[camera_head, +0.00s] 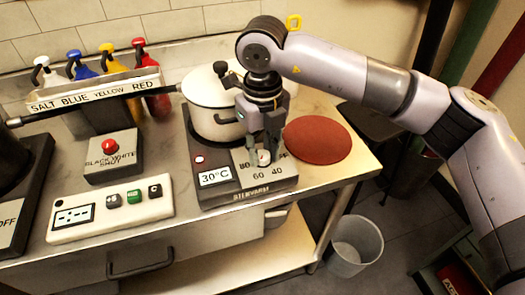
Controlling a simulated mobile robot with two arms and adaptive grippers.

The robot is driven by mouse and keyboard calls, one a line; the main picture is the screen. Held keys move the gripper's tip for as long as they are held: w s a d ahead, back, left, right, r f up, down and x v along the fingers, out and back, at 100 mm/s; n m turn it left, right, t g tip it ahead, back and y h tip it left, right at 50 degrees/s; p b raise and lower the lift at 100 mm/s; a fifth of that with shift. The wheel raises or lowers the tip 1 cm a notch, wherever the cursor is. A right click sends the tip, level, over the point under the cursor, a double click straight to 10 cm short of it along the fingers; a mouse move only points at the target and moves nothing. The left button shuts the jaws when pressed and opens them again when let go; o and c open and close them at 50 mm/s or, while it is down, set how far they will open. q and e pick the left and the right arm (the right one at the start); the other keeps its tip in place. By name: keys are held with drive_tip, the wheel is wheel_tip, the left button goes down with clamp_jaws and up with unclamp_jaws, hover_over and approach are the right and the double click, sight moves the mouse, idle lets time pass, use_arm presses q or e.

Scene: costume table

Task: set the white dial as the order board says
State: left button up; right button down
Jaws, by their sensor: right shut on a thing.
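The white dial (264,157) sits on the front of a dark hot plate (243,196) marked "SILKWARM" or similar. My right gripper (264,158) reaches down from above and is shut on the dial. The fingers hide much of it, so I cannot tell where it points. Around it the marks 80, 60 and 40 show, with part of another mark at the right. A white card on the plate reads "30°C" (214,176), beside a small lit light (199,159). No order board is clearly seen. My left gripper is not in view.
A white lidded pot (209,104) stands on the plate behind my gripper. A red round mat (317,139) lies right of it. At left are a labelled bottle rack (95,90), a red-button box (113,160) and a white panel (111,208). A bin (355,246) stands on the floor.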

sight(263, 155)
idle(0.4)
drive_tip(key=c, duration=1.3)
unclamp_jaws()
drive_tip(key=shift+r, duration=0.1)
wheel_tip(263, 155, up, 12)
drive_tip(key=shift+f, duration=0.2)
